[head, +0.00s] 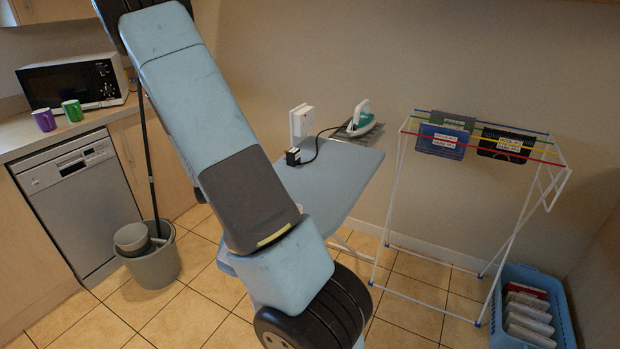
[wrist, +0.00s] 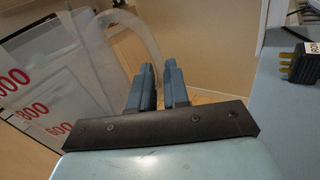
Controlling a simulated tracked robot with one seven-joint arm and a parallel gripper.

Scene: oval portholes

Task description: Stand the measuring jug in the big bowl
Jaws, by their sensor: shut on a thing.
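The measuring jug (wrist: 65,75) is clear plastic with red numbers. It fills the left of the wrist view, close to my gripper, and looks tilted there. My gripper (wrist: 160,75) has its two blue fingers shut on the jug's pale curved handle. In the head view my arm crosses the middle, and neither the gripper nor the jug can be made out. I cannot identify the big bowl in either view.
An ironing board (head: 335,180) bears an iron (head: 361,120) and a black plug (head: 293,157). A drying rack (head: 400,190) and blue crate (head: 562,310) stand right. A grey bucket (head: 155,268) stands left, near the dishwasher (head: 75,205). Two mugs and a microwave (head: 72,84) occupy the counter.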

